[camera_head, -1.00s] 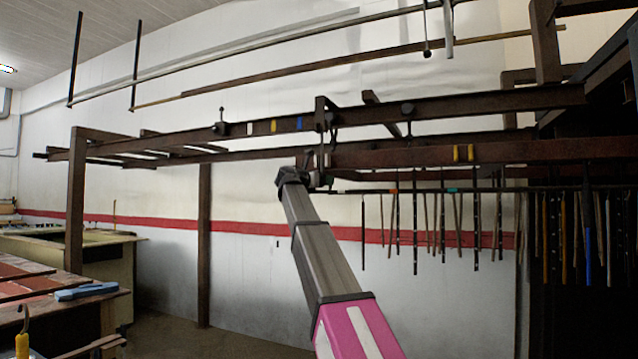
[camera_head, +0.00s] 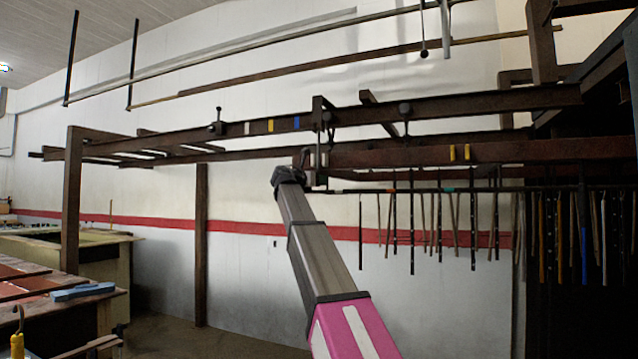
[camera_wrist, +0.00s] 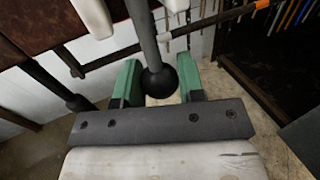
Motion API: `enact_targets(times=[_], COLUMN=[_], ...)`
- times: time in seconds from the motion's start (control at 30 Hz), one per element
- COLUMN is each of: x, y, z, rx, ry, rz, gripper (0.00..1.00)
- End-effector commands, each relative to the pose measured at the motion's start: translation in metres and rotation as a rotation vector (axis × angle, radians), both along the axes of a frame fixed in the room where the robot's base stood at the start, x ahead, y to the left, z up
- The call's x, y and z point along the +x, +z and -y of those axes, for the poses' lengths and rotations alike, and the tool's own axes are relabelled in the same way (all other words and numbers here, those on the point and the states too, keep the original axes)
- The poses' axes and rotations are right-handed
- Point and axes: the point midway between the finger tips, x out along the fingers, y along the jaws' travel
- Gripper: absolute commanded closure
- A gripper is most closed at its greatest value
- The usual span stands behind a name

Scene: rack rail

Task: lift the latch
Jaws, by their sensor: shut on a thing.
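The latch shows in the wrist view as a grey rod (camera_wrist: 143,35) ending in a black ball knob (camera_wrist: 158,80). My gripper (camera_wrist: 158,78) has green fingers on either side of the knob and is shut on it. In the head view my gripper (camera_head: 289,174) is at the end of my raised arm, at the left end of the lower brown rail (camera_head: 400,154), below the upright bracket (camera_head: 318,112). The latch is too small and dark there to make out its angle.
A long upper rail (camera_head: 440,106) runs above my gripper, with another ball-ended lever (camera_head: 405,108) to the right. Several thin rods (camera_head: 412,230) hang from a bar at right. A workbench (camera_head: 60,300) stands at lower left. The floor (camera_head: 180,335) between is clear.

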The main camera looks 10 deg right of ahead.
Motion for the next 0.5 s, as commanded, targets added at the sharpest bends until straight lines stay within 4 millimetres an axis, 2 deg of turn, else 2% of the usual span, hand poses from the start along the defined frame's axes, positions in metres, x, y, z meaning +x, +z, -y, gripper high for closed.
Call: enact_targets(times=[0.3, 0.5], x=[-0.024, -0.031], y=[0.003, 0.005], z=[-0.015, -0.019], rx=[-0.004, -0.002], ry=[0.001, 0.000], rz=[0.002, 0.000], gripper=[0.77, 0.77])
